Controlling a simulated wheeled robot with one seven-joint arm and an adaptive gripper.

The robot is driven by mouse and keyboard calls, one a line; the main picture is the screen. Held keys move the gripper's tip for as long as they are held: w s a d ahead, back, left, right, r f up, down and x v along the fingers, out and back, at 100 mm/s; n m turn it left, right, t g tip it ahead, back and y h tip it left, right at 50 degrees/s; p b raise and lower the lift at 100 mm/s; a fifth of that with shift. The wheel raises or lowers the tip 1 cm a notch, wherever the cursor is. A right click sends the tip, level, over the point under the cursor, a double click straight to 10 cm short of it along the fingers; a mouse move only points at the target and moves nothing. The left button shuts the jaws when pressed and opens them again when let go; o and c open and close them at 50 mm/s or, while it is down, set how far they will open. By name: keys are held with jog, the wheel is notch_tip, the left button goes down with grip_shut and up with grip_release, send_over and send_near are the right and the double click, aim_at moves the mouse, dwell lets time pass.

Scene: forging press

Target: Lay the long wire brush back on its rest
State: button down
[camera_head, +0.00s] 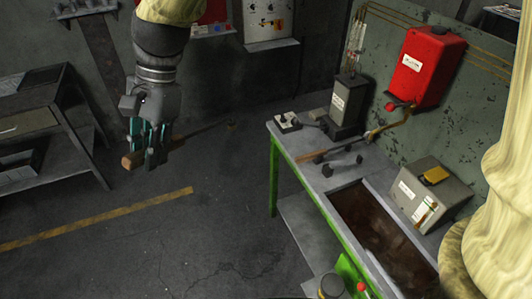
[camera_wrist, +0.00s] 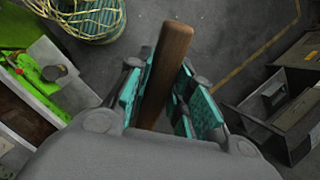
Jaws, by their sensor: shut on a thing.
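My gripper (camera_head: 150,150) hangs in the air left of the bench, shut on the wooden handle of the long wire brush (camera_head: 132,161). The brush's thin dark shaft points right and slightly away, to a small brush end (camera_head: 232,126). In the wrist view the brown handle (camera_wrist: 168,65) stands between the teal finger pads of my gripper (camera_wrist: 168,100). Two small dark supports, which look like the rest (camera_head: 327,170), stand on the bench top, apart from the brush; nothing clearly lies across them.
The green-legged bench (camera_head: 274,175) carries a wooden-handled tool (camera_head: 320,154), a dark upright unit (camera_head: 348,103), a grey box (camera_head: 428,195) and a sunken rusty trough (camera_head: 375,230). A red box (camera_head: 428,66) hangs behind. A dark shelf table (camera_head: 40,123) stands left. Floor between is clear.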

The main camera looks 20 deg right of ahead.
jog(key=w+d+f+m+t+h+b, duration=0.1)
jog(key=w+d+f+m, duration=0.1)
jog(key=w+d+f, duration=0.6)
jog(key=w+d+f+m+t+h+b, duration=0.1)
jog(key=w+d+f+m, duration=0.3)
jog(key=d+f, duration=0.6)
jog(key=shift+w+d+f+m+h+b, duration=0.35)
jog(key=shift+w+d+f+b, duration=0.85)
jog(key=shift+d+f, duration=3.25)
jog(key=shift+w+d+f+m+h+b, duration=0.5)
jog(key=shift+d+f+b, duration=1.7)
jog(key=shift+d, duration=4)
jog(key=shift+w+d+f+m+h+b, duration=0.2)
jog(key=shift+w+d+f+b, duration=0.8)
jog(key=shift+d+f, duration=3.7)
jog(key=shift+w+d+f, duration=0.15)
jog(key=shift+d+f, duration=0.35)
jog(key=shift+d, duration=0.2)
jog(key=shift+a+f, duration=0.1)
jog(key=shift+f, duration=0.35)
jog(key=c, duration=1.2)
grip_release()
jog(key=shift+o, duration=0.2)
